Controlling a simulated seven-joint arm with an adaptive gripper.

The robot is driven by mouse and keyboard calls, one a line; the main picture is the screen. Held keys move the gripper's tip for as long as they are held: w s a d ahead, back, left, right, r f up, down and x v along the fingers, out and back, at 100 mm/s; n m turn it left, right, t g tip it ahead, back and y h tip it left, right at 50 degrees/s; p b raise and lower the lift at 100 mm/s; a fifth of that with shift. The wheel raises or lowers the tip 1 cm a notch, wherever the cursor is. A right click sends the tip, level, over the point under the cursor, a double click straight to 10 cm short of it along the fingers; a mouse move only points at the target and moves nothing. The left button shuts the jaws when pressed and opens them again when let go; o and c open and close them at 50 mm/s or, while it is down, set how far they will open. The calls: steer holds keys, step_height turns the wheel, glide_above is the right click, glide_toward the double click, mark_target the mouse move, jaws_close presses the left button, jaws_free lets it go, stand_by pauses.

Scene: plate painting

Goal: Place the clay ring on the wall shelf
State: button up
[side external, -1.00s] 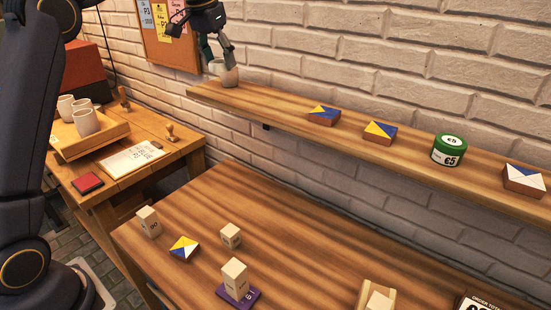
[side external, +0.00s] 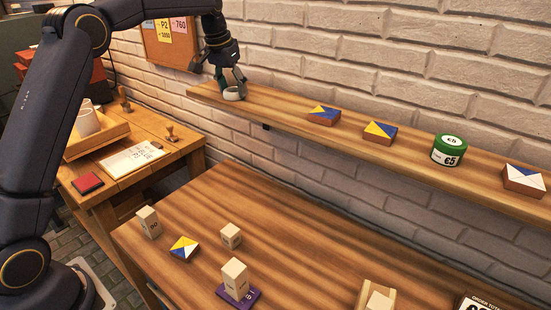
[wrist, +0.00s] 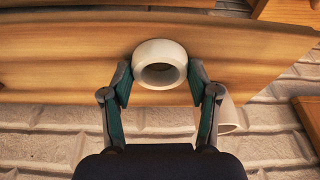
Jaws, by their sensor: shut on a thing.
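The clay ring (side external: 235,93) is pale and hollow, at the left end of the wall shelf (side external: 290,105). In the wrist view the ring (wrist: 160,52) is between my fingertips, over the wooden shelf near its edge, with its opening toward the camera. My gripper (side external: 231,86) points down and is shut on the ring; its fingers (wrist: 160,80) are at the ring's two sides. The ring looks level with the shelf top, but I cannot tell if it touches it.
Two blue-yellow-white tiles (side external: 324,115) (side external: 380,133), a green tin (side external: 449,150) and another tile (side external: 523,179) stand further right on the shelf. A brick wall (side external: 400,60) is close behind. A tray (side external: 100,140) with a pale cup (side external: 87,122) is on the side table.

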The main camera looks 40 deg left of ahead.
mark_target(225, 101)
steer(key=o, duration=1.1)
steer(key=shift+f, duration=0.1)
steer(key=shift+o, duration=0.2)
steer(key=v, duration=1.2)
steer(key=s+d+r, duration=0.3)
steer(key=s+d, duration=0.2)
steer(key=s, duration=0.3)
steer(key=s+d+f, duration=0.2)
steer(key=s+f, duration=0.3)
steer(key=s, duration=0.3)
steer(key=s+d+f+t, duration=0.1)
steer(key=s+d+f, duration=0.1)
steer(key=s+f, duration=0.3)
steer(key=s+d+f+m+t, duration=0.1)
steer(key=s+f, duration=0.3)
steer(key=s, duration=0.7)
steer(key=shift+s+d+f, duration=0.3)
steer(key=shift+d+f, duration=0.1)
steer(key=shift+d, duration=0.2)
